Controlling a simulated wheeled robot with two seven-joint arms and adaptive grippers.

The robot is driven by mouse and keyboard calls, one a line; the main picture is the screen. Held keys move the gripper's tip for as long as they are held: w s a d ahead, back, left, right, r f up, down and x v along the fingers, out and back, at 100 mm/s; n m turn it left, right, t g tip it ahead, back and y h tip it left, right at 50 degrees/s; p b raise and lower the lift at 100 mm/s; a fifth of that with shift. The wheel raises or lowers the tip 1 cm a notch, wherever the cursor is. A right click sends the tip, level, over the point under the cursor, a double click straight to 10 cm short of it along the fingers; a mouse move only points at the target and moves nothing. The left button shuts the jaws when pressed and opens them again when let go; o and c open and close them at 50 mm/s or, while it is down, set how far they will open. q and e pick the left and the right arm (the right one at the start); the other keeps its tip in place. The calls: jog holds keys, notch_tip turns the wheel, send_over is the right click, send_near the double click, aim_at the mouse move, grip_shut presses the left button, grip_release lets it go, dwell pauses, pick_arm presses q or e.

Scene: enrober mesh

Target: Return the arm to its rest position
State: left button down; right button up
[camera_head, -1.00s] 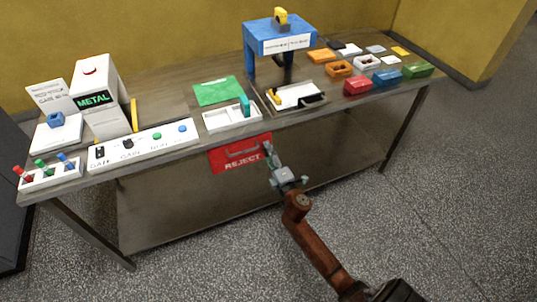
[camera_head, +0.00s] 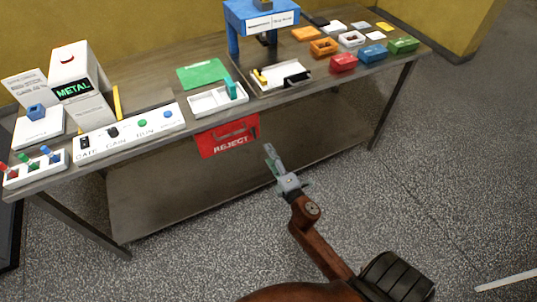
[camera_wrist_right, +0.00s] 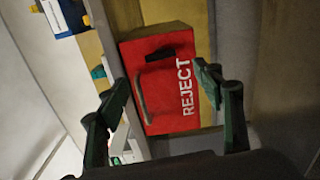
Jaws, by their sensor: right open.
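My right arm comes up from the bottom of the head view. Its gripper (camera_head: 272,158) is in front of the table, below the tabletop's front edge, with nothing in it. In the right wrist view the two dark green fingers of this gripper (camera_wrist_right: 160,112) stand wide apart. The red REJECT box (camera_head: 228,136) with a handle hangs at the table's front edge, up and left of the gripper in the head view. It also shows between and beyond the fingers in the right wrist view (camera_wrist_right: 168,75). My left gripper is not in view.
The table (camera_head: 150,215) carries a METAL detector unit (camera_head: 75,85), a control strip (camera_head: 130,130), a white tray (camera_head: 205,103), a blue arch (camera_head: 258,18) and several coloured blocks at the right.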

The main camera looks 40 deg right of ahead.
dwell(0.3)
